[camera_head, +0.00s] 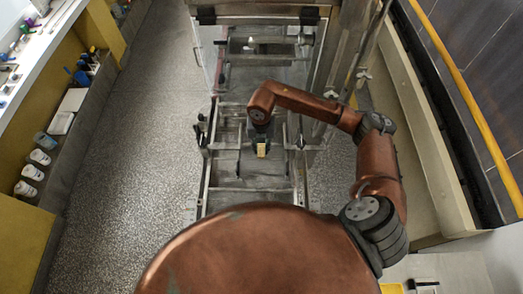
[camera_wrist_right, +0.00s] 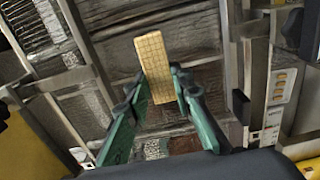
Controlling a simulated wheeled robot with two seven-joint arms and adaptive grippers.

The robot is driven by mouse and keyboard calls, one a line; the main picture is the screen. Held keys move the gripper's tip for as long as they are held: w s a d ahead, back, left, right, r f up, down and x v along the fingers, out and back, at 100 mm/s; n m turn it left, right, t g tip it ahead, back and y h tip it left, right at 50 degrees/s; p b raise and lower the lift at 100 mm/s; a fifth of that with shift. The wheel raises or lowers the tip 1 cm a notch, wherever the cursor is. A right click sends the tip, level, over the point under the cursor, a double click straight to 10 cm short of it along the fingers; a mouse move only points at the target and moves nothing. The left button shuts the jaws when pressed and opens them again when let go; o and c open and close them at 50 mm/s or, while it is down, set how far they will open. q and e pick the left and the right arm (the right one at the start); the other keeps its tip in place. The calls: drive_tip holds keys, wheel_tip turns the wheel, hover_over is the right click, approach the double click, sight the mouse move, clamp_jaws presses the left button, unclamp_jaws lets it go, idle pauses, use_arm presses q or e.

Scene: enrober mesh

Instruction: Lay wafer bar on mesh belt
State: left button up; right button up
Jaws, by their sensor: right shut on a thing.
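The wafer bar (camera_wrist_right: 155,65) is tan with a grid pattern. My right gripper (camera_wrist_right: 158,90) is shut on it, with one finger at each side and the bar's far end sticking out past the fingertips. In the head view the wafer bar (camera_head: 261,150) shows as a small pale block below my right gripper (camera_head: 260,138), over the middle of the machine. The mesh belt (camera_head: 228,168) is the grey surface between the metal rails. I cannot tell whether the bar touches it. My left gripper is not in view.
The machine's metal side rails (camera_head: 207,170) and crossbars stand around the belt. A clear-walled housing (camera_head: 265,65) is at the far end. A shelf with white jars (camera_head: 33,172) is at the left. Open speckled floor (camera_head: 130,170) lies between shelf and machine.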

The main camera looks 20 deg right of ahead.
sight(261, 149)
drive_tip(key=shift+w+d+f, duration=0.15)
drive_tip(key=shift+f, duration=0.15)
wheel_tip(261, 149, down, 2)
drive_tip(key=shift+f+p, duration=0.1)
drive_tip(key=shift+p, duration=0.6)
drive_tip(key=shift+f, duration=0.35)
drive_tip(key=shift+f, duration=0.1)
drive_tip(key=shift+f, duration=0.15)
drive_tip(key=o, duration=0.9)
